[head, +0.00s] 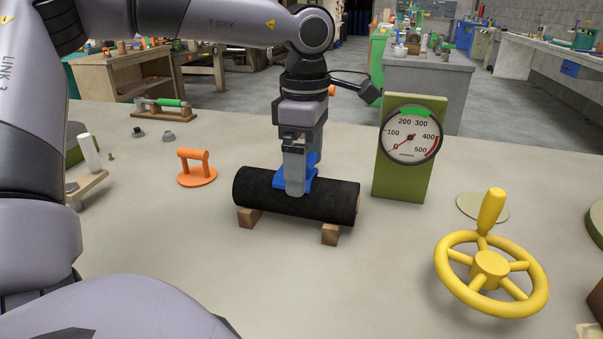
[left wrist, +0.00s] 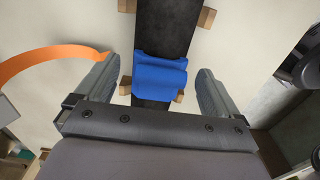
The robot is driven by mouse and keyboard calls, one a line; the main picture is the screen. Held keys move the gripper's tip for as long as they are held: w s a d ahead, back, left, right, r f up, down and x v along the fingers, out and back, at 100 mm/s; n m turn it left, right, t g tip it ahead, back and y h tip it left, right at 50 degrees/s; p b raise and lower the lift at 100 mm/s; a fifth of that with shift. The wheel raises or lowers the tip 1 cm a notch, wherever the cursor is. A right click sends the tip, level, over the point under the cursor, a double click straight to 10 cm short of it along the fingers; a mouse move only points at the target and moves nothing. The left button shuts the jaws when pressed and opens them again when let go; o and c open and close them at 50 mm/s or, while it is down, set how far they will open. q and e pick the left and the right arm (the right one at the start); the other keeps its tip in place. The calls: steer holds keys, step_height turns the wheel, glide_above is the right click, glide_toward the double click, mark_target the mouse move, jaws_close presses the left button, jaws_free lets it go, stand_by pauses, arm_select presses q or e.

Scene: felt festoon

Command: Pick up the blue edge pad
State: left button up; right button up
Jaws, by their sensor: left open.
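The blue edge pad (head: 309,174) sits on top of a black felt roll (head: 332,195) that lies across two wooden blocks (head: 248,217). The pad also shows in the left wrist view (left wrist: 160,77), draped over the black roll (left wrist: 166,30). My left gripper (head: 295,190) points down over the pad and is open. In the left wrist view its fingers (left wrist: 158,88) stand on either side of the pad, with a gap on each side. In the head view the gripper hides part of the pad. My right gripper does not show.
An orange handle on a round base (head: 196,168) stands left of the roll. A gauge on a green board (head: 406,149) stands close behind right. A yellow handwheel (head: 490,268) is at the right front. The table between roll and handwheel is clear.

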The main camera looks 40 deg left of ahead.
arm_select(q)
steer(key=c, duration=1.1)
